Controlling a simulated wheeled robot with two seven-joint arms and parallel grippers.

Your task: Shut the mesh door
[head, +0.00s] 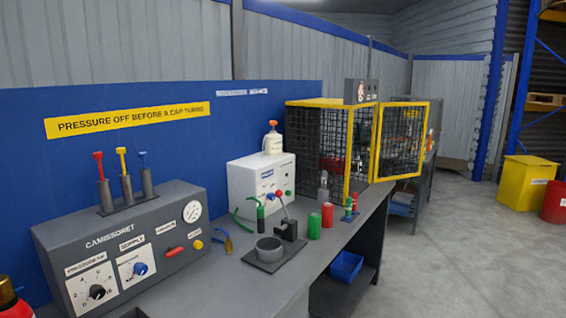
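The mesh door (402,141) has a yellow frame and dark mesh. It stands open, swung out to the right from the front corner of the yellow-framed mesh cage (320,101) at the far end of the bench. The cage's front opening is partly visible behind the door's hinge side. A small grey box with a round mark sits on top of the cage. Neither of my grippers shows in the head view.
The grey bench (300,272) holds a control box (118,246) with levers and dials, a white box (262,180), a grey ring fixture (269,248), green and red cylinders. A blue bin (346,267) sits below.

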